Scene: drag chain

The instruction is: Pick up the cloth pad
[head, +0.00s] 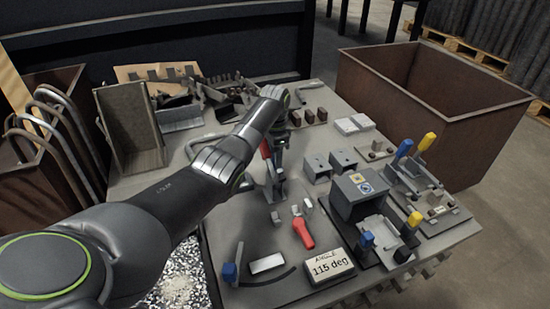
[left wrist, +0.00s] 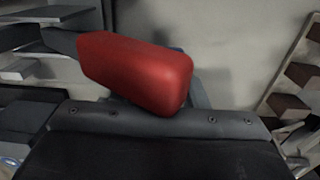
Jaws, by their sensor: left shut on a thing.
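My left gripper (head: 272,158) hangs over the middle of the grey table, below the bent wrist of my left arm. It is shut on a red, rounded, block-like part (head: 265,149). This red part also fills the centre of the left wrist view (left wrist: 140,75), where it hides the fingertips. Grey metal parts (head: 276,186) show just below the gripper in the head view; I cannot tell if they join the red part. I cannot make out a cloth pad for certain in either view. My right gripper is not in view.
A red-handled clamp (head: 303,232) and a "115 deg" sign (head: 331,267) are at the table's front. Fixtures with blue and yellow knobs (head: 415,218) stand right. A large brown bin (head: 440,122) is beyond the table. An open box (head: 131,128) stands left.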

